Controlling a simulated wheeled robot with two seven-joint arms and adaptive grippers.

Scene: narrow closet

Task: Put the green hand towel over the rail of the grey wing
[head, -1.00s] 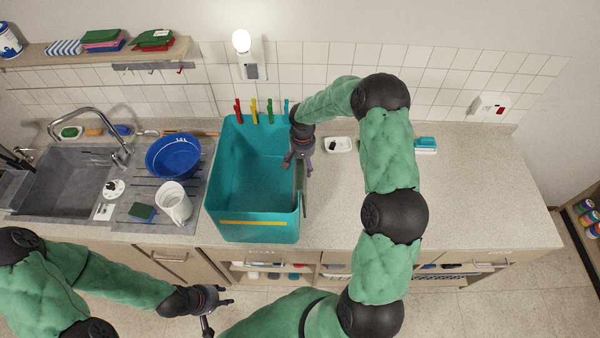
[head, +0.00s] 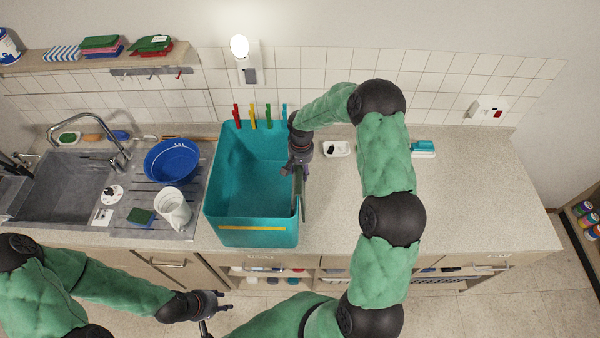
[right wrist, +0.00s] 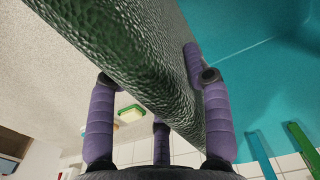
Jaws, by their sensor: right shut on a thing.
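My right gripper (head: 299,170) is at the right wall of the teal bin, pointing down. In the right wrist view its purple fingers (right wrist: 158,125) are shut on a dark green, coarse-textured cloth, the green hand towel (right wrist: 130,50). In the head view the towel (head: 300,190) shows as a narrow dark strip hanging by the bin's right wall; the arm and gripper hide part of it. My left gripper (head: 216,312) is open and empty, low in front of the counter. I cannot make out a grey wing or its rail in either view.
The teal bin (head: 257,238) stands on the counter with coloured clips on its back rim. Left of it are a blue basin (head: 172,160), a white jug (head: 174,208) and the sink (head: 62,185). Folded cloths (head: 150,44) lie on the shelf. The counter's right part (head: 480,200) is clear.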

